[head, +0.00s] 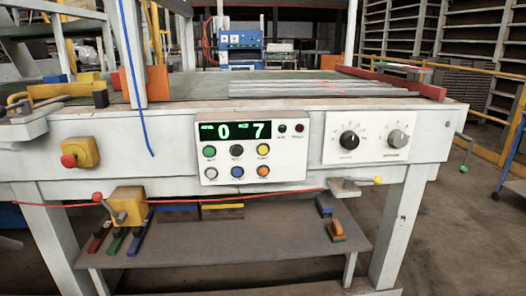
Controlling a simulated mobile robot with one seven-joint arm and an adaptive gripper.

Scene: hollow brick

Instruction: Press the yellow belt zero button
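A yellow round button (263,150) sits at the right end of the upper button row on a white control panel (224,181). The panel is on the front of a white machine bench (350,107). Green, dark, white, blue and orange buttons share the panel. The labels are too small to read surely. The display (238,131) above the buttons shows a green 0 and 7. My gripper is not in view, so its place relative to the button cannot be told.
A yellow box with a red knob (69,160) projects at the left. A dial panel (370,138) is on the right. A lever with a yellow knob (378,180) sticks out below it. A red cord (170,200) runs below the panel. The space before the panel looks clear.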

